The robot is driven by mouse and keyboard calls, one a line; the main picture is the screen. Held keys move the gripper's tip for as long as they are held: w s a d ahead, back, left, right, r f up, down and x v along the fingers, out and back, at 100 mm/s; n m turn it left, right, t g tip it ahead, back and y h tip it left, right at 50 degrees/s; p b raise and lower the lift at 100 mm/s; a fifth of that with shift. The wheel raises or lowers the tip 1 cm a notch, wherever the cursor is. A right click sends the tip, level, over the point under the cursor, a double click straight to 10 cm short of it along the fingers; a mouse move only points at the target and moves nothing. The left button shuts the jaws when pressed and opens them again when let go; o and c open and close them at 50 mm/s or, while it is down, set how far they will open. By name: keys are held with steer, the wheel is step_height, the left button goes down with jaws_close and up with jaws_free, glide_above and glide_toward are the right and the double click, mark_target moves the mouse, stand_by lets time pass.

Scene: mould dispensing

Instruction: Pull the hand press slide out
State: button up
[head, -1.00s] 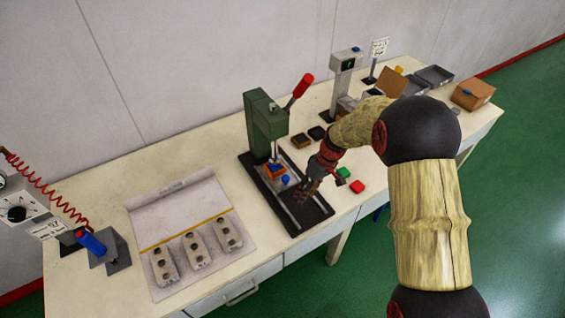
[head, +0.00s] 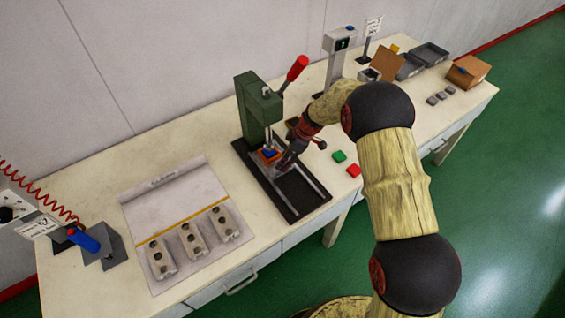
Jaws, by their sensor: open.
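The green hand press (head: 252,106) stands on the bench with its red lever (head: 296,68) raised. Its dark base plate (head: 292,212) carries two pale rails running toward the front edge. The slide (head: 262,164) sits at the rear of the rails under the ram, with an orange and blue piece (head: 269,154) on it. My gripper (head: 284,164) is open at the front right of the slide, pointing down at it. The slide's front and its blue knob are hidden behind my fingers; I cannot tell if they touch.
A green button (head: 339,156) and a red button (head: 354,171) lie right of the press. A white sheet (head: 180,200) with several grey moulds is at left. A blue-handled tool (head: 84,240) stands further left. The front rails are clear.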

steer(key=shift+x, duration=1.05)
steer(key=shift+c, duration=1.3)
jaws_close()
